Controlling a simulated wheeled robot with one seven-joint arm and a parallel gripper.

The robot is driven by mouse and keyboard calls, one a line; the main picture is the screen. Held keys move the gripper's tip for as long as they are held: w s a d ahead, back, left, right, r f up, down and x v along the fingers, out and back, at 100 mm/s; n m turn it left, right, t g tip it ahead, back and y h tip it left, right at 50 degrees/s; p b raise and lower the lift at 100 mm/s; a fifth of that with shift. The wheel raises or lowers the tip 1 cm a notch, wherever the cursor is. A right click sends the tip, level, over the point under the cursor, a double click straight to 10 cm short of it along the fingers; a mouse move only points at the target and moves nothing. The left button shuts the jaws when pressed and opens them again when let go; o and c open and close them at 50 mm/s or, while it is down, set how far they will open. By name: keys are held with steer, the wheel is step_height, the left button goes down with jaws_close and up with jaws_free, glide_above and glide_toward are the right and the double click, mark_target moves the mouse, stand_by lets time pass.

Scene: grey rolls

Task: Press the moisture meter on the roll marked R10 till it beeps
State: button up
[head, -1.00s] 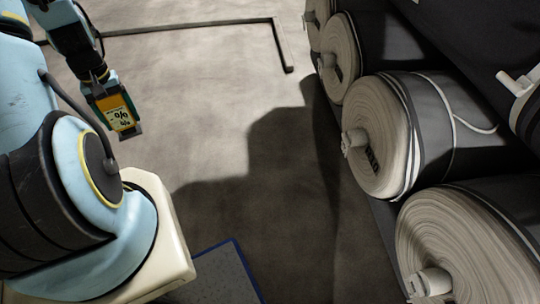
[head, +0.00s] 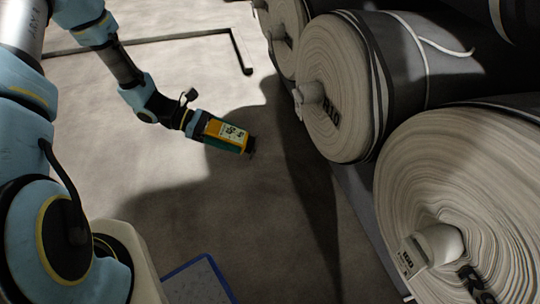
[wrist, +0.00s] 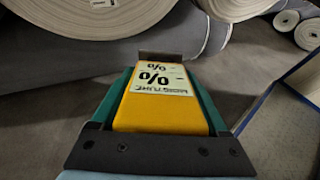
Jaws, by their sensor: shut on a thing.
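The moisture meter (head: 228,134) is a yellow block with a pale display showing % signs and a dark flat end. My gripper (head: 212,136) is shut on it, and green shows along its sides. The meter points right, apart from the rolls. It also fills the middle of the wrist view (wrist: 160,100). The middle roll (head: 345,85) has a dark mark that looks like R10 on its pale end face, beside a protruding core (head: 311,93). It lies to the right of the meter, across a gap of floor.
A nearer roll (head: 430,180) has a tagged core (head: 433,250) and a partly cut-off mark starting with R. More rolls (head: 290,40) lie farther back. A blue-edged mat or panel (head: 200,280) is at the bottom. Open floor lies between.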

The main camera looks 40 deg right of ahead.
steer(key=d+f+n+t+h+b, duration=0.1)
steer(key=d+f+n+h+b, duration=0.1)
steer(key=d, duration=0.4)
steer(key=d+f+n+t+h+b, duration=0.1)
steer(key=d+f+n+h+b, duration=0.1)
steer(key=d+f+h+b, duration=0.2)
steer(key=d+b, duration=0.2)
steer(key=b, duration=0.1)
steer(key=shift+t+h, duration=0.3)
steer(key=shift+h, duration=0.1)
steer(key=shift+r, duration=0.1)
steer(key=shift+p+x, duration=0.45)
steer(key=shift+x, duration=2.5)
steer(key=shift+s+d, duration=0.25)
steer(key=shift+d, duration=0.35)
steer(key=shift+p, duration=0.3)
